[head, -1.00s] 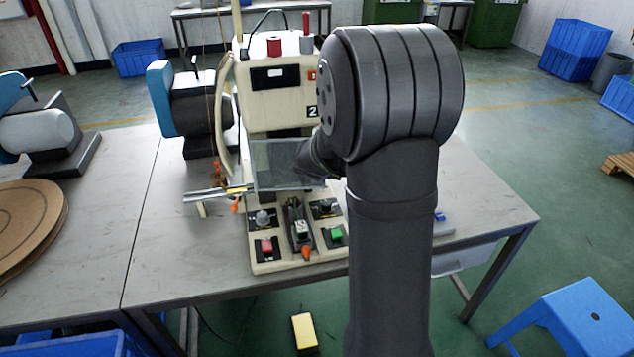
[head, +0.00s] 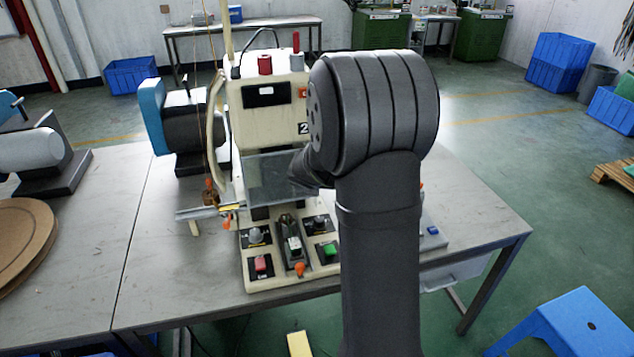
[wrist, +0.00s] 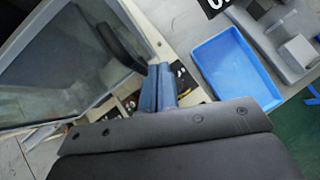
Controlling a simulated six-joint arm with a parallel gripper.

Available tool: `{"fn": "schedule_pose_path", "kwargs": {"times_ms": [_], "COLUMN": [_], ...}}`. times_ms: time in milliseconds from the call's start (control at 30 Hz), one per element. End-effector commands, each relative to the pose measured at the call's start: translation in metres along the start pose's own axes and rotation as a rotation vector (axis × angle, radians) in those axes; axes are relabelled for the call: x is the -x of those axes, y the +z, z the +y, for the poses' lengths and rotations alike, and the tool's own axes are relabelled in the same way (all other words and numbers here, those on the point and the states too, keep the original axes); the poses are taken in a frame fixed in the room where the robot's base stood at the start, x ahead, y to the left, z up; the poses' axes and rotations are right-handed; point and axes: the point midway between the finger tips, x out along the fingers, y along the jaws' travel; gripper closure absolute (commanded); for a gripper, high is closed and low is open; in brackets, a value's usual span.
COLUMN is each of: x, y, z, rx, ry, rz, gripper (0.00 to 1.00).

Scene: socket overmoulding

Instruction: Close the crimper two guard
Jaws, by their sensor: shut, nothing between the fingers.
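Crimper two (head: 268,125) is the cream machine marked 2 on the table in the head view. Its clear guard (head: 268,180) sits tilted across the front, above the control panel; its right end is hidden by my arm. In the wrist view the guard (wrist: 70,55) fills the upper left as a see-through panel with a grey frame, a dark curved bar showing near its right side. My gripper (wrist: 160,75) shows there as blue fingers, shut and empty, close to the guard's right edge; I cannot tell whether they touch. My arm hides the gripper in the head view.
The control panel carries a red button (head: 261,264) and a green button (head: 330,250). A metal bar (head: 197,213) sticks out left of the guard. In the wrist view a blue tray (wrist: 235,72) and a grey device (wrist: 297,50) lie to the right.

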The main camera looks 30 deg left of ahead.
Motion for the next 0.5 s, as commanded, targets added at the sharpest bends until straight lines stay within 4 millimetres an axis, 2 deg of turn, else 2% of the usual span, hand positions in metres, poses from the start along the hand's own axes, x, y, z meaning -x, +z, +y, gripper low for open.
{"fn": "schedule_pose_path", "kwargs": {"times_ms": [233, 500], "x": [0.023, 0.065], "y": [-0.021, -0.015], "z": [-0.023, -0.042], "rx": [0.001, -0.003], "ry": [-0.001, 0.001], "rz": [0.000, -0.004], "gripper": [1.00, 1.00]}}
